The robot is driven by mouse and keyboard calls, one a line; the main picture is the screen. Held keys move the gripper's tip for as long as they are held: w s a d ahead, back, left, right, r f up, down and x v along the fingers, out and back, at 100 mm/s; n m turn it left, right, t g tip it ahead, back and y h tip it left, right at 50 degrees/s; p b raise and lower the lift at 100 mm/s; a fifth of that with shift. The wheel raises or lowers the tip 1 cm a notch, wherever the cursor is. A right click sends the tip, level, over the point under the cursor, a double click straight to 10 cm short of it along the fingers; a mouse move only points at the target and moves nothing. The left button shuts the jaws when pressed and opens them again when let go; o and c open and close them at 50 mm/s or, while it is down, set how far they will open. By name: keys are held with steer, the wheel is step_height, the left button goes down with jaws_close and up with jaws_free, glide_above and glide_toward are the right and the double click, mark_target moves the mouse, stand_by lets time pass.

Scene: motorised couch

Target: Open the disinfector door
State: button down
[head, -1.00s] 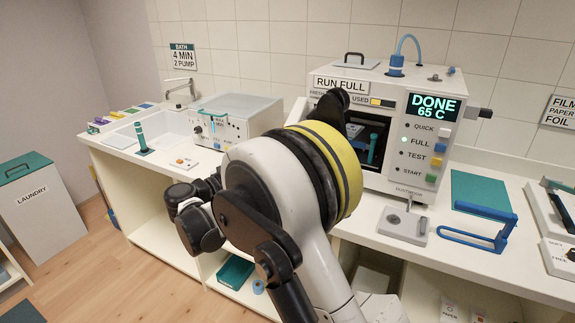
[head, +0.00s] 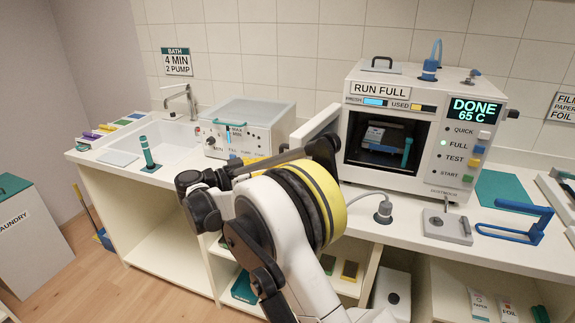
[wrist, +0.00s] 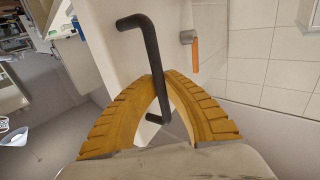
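The disinfector (head: 461,157) is the white box with a lit "DONE 65 C" display on the counter. Its door (head: 311,128) stands swung out at the chamber's left side, and the dark chamber with a tray inside is exposed. The black door handle (wrist: 151,50) shows in the wrist view. My gripper (wrist: 162,77) has its yellow fingers drawn together around the handle's bar, their tips close together. In the head view my arm hides the fingers and the lower part of the door.
Left of the door, a lidded white bath unit (head: 238,125) and a sink (head: 165,142) stand on the counter. A grey plate with a lever (head: 447,225) and a blue frame (head: 515,222) lie at right front.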

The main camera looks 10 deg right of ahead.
steer(key=shift+a, duration=0.2)
steer(key=c, duration=1.9)
jaws_free()
steer(key=o, duration=0.4)
steer(key=shift+s+a, duration=0.1)
steer(key=shift+a, duration=0.15)
steer(key=shift+o, duration=0.2)
steer(key=shift+d, duration=0.2)
steer(key=v, duration=1.2)
